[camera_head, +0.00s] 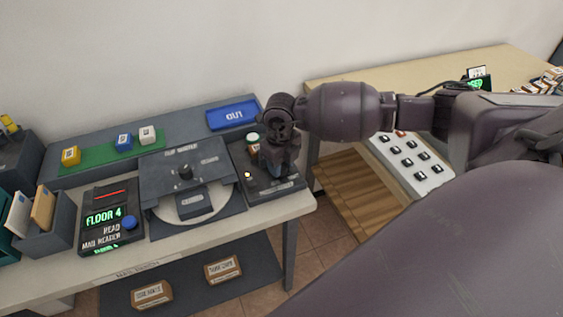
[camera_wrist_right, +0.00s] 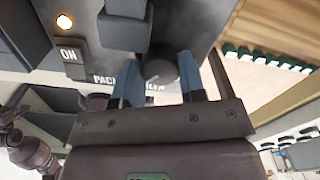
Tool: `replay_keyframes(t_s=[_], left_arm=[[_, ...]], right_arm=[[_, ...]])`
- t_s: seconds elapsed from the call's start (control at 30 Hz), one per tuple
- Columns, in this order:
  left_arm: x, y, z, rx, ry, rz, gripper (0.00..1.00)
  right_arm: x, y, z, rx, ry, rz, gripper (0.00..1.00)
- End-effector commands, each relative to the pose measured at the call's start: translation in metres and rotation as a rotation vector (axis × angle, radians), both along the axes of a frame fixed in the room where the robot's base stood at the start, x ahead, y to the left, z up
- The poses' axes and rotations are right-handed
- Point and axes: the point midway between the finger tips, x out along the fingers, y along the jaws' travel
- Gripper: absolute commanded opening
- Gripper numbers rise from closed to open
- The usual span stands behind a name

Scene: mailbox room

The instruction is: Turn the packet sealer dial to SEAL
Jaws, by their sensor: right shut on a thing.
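The packet sealer (camera_head: 290,185) is a dark box at the right end of the bench, with a small lit lamp on top. In the right wrist view its lettered panel (camera_wrist_right: 95,55) shows a lit round lamp (camera_wrist_right: 64,22) and an ON label (camera_wrist_right: 70,55). Its dial (camera_wrist_right: 158,68) is a dark round knob with a pale mark. My right gripper (camera_head: 274,170) points down over the sealer; in the wrist view its blue fingers (camera_wrist_right: 160,82) are shut on the dial, one on each side. The gripper hides the dial in the head view. SEAL lettering cannot be read. My left gripper is not in view.
Left of the sealer is a dark flip sorter (camera_head: 185,165) with a pale round plate. Farther left stand a mail reader (camera_head: 110,220) and envelope holder (camera_head: 45,225). A blue OUT tray (camera_head: 233,115) lies behind. A button panel (camera_head: 412,160) is to the right.

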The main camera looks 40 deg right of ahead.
Motion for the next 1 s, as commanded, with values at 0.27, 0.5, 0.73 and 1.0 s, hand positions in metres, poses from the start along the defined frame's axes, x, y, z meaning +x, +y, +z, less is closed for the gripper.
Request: replay_keyframes(t_s=[0.27,0.5,0.73,1.0], left_arm=[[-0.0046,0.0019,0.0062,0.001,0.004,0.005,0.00],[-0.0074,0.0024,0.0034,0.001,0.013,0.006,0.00],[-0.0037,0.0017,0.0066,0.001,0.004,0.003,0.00],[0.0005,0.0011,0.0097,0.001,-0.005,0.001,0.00]], right_arm=[[0.0007,0.0002,0.0025,0.001,-0.004,-0.161,0.14],[0.0008,-0.0001,0.0012,0.000,-0.003,-0.171,0.14],[0.0006,-0.0001,0.0010,0.000,-0.002,-0.170,0.62],[0.0003,-0.0001,0.0009,0.000,-0.001,-0.169,0.63]])
